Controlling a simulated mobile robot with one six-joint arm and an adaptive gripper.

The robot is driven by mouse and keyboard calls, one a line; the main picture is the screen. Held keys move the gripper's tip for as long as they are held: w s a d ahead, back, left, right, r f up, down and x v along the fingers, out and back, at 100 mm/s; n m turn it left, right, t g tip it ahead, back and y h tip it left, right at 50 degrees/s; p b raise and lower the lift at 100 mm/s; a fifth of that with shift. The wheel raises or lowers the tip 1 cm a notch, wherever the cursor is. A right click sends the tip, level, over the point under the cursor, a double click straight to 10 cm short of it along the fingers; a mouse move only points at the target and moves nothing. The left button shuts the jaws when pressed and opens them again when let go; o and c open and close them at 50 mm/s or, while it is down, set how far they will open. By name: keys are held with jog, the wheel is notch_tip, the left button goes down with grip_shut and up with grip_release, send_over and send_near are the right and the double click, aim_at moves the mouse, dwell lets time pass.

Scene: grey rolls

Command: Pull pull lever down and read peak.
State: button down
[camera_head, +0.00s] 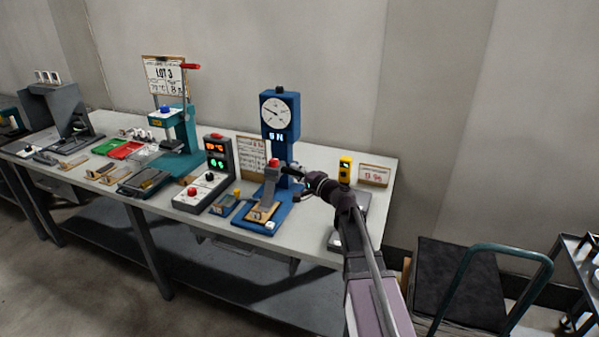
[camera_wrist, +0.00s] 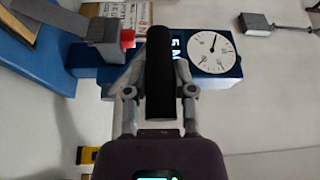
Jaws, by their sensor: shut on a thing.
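The blue pull tester (camera_head: 281,118) stands upright on the bench, with a round white dial (camera_head: 276,113) and a small lit display (camera_head: 277,135) below it. The display seems to end in N; its digit is too small to read surely. The dial (camera_wrist: 214,52) also shows in the wrist view, turned sideways, with the display partly hidden. My gripper (camera_head: 296,172) is at the tester's right side. In the wrist view its two fingers are shut on the black grip of the pull lever (camera_wrist: 160,75). A grey clamp with a red knob (camera_head: 273,162) stands in front of the column.
A control box (camera_head: 218,160) with red and green lights stands left of the tester. A teal press (camera_head: 175,135) with a red-tipped handle is farther left. A yellow device (camera_head: 345,169) and a small sign (camera_head: 374,174) stand at right. A cart (camera_head: 465,280) is beside the bench.

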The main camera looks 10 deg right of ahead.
jog(key=shift+s+a+f, duration=0.2)
jog(key=shift+s, duration=0.15)
jog(key=shift+c, duration=2.2)
grip_release()
jog(key=shift+w+d+r, duration=0.1)
jog(key=shift+w, duration=0.05)
